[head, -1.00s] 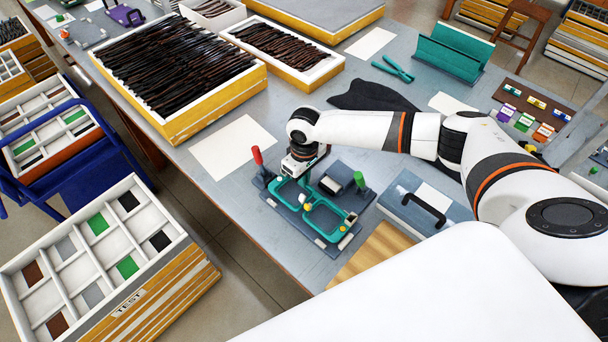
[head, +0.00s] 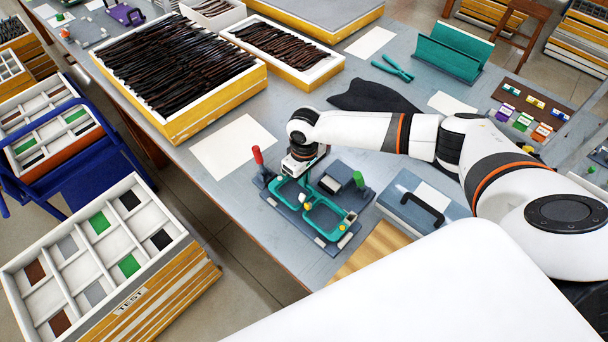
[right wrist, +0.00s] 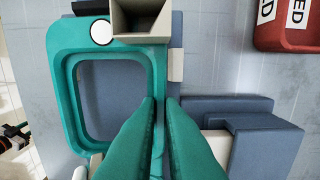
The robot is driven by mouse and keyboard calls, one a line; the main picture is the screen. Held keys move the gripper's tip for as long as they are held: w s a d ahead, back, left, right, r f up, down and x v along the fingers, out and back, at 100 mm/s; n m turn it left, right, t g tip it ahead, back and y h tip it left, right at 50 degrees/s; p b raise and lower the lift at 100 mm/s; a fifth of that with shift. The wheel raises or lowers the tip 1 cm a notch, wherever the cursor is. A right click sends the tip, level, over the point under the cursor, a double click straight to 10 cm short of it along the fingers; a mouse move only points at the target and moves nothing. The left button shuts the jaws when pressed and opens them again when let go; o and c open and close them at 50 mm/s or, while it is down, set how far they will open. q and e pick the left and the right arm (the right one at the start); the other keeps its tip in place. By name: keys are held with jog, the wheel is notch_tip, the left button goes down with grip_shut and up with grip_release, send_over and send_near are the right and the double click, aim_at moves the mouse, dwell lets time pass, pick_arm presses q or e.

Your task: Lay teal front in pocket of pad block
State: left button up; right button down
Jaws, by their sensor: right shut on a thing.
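The teal front (head: 336,207) is a two-lens eyeglass frame. In the head view it is over the blue-grey pad block (head: 284,209), roughly in line with it. I cannot tell whether it rests fully in the pocket. My right gripper (head: 302,174) is above the far left part of the front, shut on it. In the right wrist view, the two teal fingers (right wrist: 160,103) close on the rim of the front (right wrist: 67,100), beside one lens opening. The pad block (right wrist: 110,90) shows through that opening. The fingers hide part of the rim. My left gripper is out of view.
A red-handled tool (head: 257,155) and a green-handled one (head: 358,179) stand close to the block. A grey case (head: 415,208) lies to its right. A white sheet (head: 232,147) lies to the left, and crates of dark pieces (head: 180,60) are behind.

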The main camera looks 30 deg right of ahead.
dwell(0.4)
jog(key=shift+r+p, duration=0.1)
jog(key=shift+p, duration=0.35)
jog(key=shift+p, duration=0.4)
jog(key=shift+f+b, duration=0.6)
jog(key=shift+f, duration=0.5)
dwell(0.6)
jog(key=shift+r, duration=0.15)
dwell(0.5)
jog(key=shift+r+p, duration=0.2)
jog(key=shift+p, duration=0.4)
jog(key=shift+p, duration=1)
dwell(1.0)
jog(key=shift+f, duration=0.35)
dwell(0.5)
